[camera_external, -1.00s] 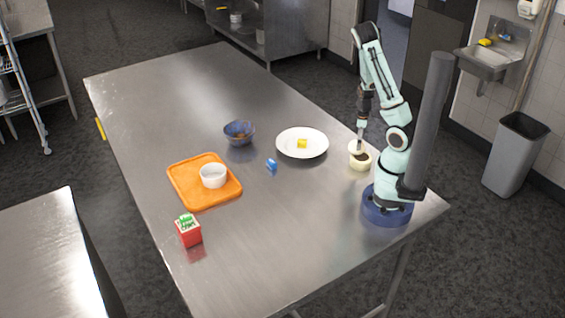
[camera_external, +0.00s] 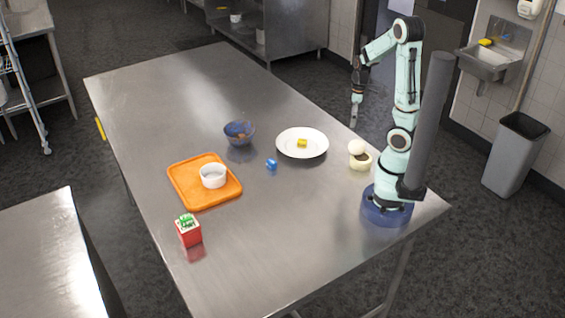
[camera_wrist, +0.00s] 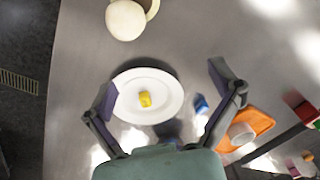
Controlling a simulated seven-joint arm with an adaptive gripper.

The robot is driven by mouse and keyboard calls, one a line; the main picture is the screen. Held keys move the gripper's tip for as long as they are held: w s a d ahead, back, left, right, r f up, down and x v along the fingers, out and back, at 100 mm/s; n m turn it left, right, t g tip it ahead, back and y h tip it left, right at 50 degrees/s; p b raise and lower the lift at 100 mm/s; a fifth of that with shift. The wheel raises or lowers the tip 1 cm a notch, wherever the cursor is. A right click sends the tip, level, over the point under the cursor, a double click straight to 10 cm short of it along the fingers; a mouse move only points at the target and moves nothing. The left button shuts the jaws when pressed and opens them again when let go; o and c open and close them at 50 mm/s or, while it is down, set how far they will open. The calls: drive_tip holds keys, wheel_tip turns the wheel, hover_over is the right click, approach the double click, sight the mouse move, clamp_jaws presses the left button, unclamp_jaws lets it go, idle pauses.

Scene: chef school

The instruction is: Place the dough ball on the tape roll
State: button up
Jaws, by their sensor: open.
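The pale dough ball (camera_external: 356,147) rests against the top of the cream tape roll (camera_external: 361,165), towards its far left rim. The roll's dark opening partly shows beside the ball. In the wrist view, the dough ball (camera_wrist: 125,20) overlaps the tape roll (camera_wrist: 153,8) at the top edge, where the roll is cut off. I cannot tell whether the ball sits fully on the rim. My gripper (camera_external: 354,118) is raised above and apart from the ball. In the wrist view, my gripper (camera_wrist: 163,85) is wide open and empty.
A white plate (camera_external: 290,152) with a yellow block (camera_external: 302,143) lies left of the roll. A blue block (camera_external: 271,164), a blue bowl (camera_external: 239,140), an orange tray (camera_external: 190,197) with a white cup (camera_external: 213,181), and a red carton (camera_external: 188,236) stand further left. The near table is clear.

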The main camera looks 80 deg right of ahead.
drive_tip(key=w+a+r+n+y, duration=0.1)
drive_tip(key=w+a+r, duration=0.1)
drive_tip(key=a, duration=0.4)
drive_tip(key=w+a+r, duration=0.1)
drive_tip(key=a+r, duration=0.1)
drive_tip(key=a, duration=0.5)
drive_tip(key=s+a+r, duration=0.2)
drive_tip(key=s+a, duration=0.2)
drive_tip(key=a, duration=0.4)
drive_tip(key=shift+s+r+g+h, duration=0.3)
drive_tip(key=shift+s+r+h, duration=0.05)
drive_tip(key=shift+s+h, duration=0.05)
